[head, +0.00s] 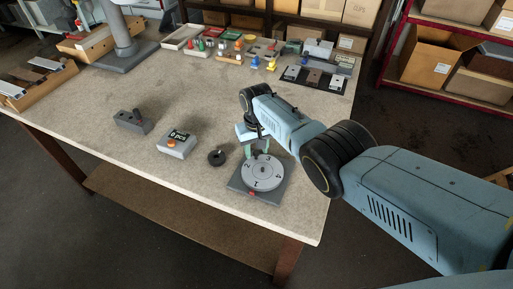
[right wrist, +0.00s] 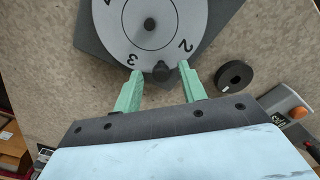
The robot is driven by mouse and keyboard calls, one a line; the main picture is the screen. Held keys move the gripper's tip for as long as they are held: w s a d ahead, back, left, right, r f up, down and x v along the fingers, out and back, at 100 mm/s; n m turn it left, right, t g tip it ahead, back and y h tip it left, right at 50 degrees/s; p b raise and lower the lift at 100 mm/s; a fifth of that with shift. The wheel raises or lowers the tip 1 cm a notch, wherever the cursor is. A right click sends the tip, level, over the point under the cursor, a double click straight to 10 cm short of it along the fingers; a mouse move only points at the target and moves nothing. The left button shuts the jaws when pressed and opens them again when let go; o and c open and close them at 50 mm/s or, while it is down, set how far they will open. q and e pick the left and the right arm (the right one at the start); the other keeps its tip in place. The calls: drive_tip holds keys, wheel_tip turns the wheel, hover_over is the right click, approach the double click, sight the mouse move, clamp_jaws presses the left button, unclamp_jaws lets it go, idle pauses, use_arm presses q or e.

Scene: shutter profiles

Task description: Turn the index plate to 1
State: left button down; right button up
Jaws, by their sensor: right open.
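The index plate (head: 263,173) is a pale grey disc with numerals on a dark square base (head: 240,186) near the table's front right corner. A small red mark (head: 252,194) sits at the base's near edge; which numeral faces it is too small to be sure. In the right wrist view the plate (right wrist: 160,32) shows a 3 left and a 2 right of a dark knob (right wrist: 161,71) at its rim. My right gripper (head: 257,149) is open at the plate's far side; its green fingertips (right wrist: 160,69) stand either side of the knob, with gaps. My left gripper is out of view.
A black ring (head: 217,157) lies just left of the base. Further left are a grey box with an orange button (head: 174,146) and a dark grey block (head: 131,122). Trays and small parts (head: 235,50) fill the table's back. The table's left front (head: 90,125) is clear.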

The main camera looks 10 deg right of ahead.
wheel_tip(320, 180, up, 7)
drive_tip(key=p, duration=0.3)
drive_tip(key=shift+f+p, duration=0.15)
drive_tip(key=shift+p, duration=0.2)
wheel_tip(320, 180, up, 7)
drive_tip(key=shift+f+p, duration=0.15)
drive_tip(key=shift+p, duration=0.15)
